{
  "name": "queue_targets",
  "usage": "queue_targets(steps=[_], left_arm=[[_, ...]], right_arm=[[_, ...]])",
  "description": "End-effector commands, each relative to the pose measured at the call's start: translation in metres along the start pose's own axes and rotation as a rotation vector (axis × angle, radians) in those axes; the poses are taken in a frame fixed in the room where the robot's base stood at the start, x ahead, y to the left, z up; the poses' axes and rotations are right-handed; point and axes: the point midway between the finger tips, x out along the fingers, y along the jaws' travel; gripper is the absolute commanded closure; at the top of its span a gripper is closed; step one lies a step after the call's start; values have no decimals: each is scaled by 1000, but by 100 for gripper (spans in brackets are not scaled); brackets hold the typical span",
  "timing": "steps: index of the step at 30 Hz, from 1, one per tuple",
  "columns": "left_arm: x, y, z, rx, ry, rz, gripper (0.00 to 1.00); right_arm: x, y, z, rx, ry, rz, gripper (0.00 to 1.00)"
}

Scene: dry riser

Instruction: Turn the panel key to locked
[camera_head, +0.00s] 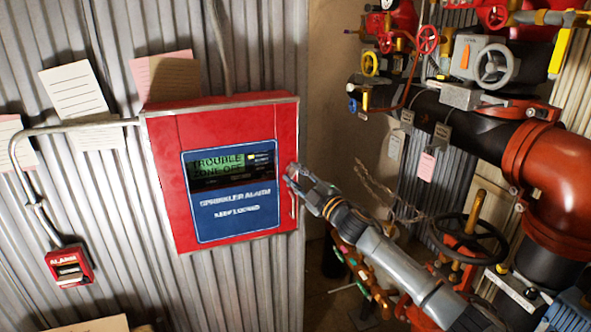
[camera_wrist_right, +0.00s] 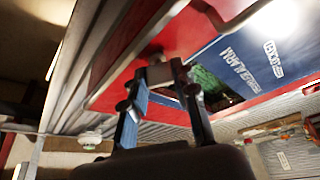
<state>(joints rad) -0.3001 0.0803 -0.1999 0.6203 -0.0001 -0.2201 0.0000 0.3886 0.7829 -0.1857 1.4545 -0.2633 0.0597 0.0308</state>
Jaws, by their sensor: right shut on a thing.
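The red alarm panel (camera_head: 170,200) hangs on the corrugated wall, its blue front reading "SPRINKLER ALARM KEEP LOCKED". My right gripper (camera_head: 291,176) is at the panel's right edge, beside the blue front. In the right wrist view my right gripper (camera_wrist_right: 158,76) has its fingertips closed on a small part at the red panel face (camera_wrist_right: 200,30), which appears to be the panel key (camera_wrist_right: 156,57). The key is mostly hidden between the fingers, and its turn position cannot be told. My left gripper is not in view.
A red alarm box (camera_head: 70,266) with a conduit is on the wall at lower left. Pipes, valves and a black handwheel (camera_head: 468,240) crowd the right side, close to my right arm. A handle (camera_head: 294,207) runs along the panel's right edge.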

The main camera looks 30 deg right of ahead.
Motion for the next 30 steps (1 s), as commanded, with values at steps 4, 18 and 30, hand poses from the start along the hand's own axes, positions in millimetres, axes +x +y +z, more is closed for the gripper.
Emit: queue_targets(steps=[4, 18, 30], left_arm=[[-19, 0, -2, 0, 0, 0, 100], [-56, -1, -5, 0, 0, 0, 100], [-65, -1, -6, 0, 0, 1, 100]], right_arm=[[1, 5, -2, -133, -1, -57, 100], [1, 4, -2, -442, 0, -184, 100], [0, 2, -1, -527, 1, -219, 100]])
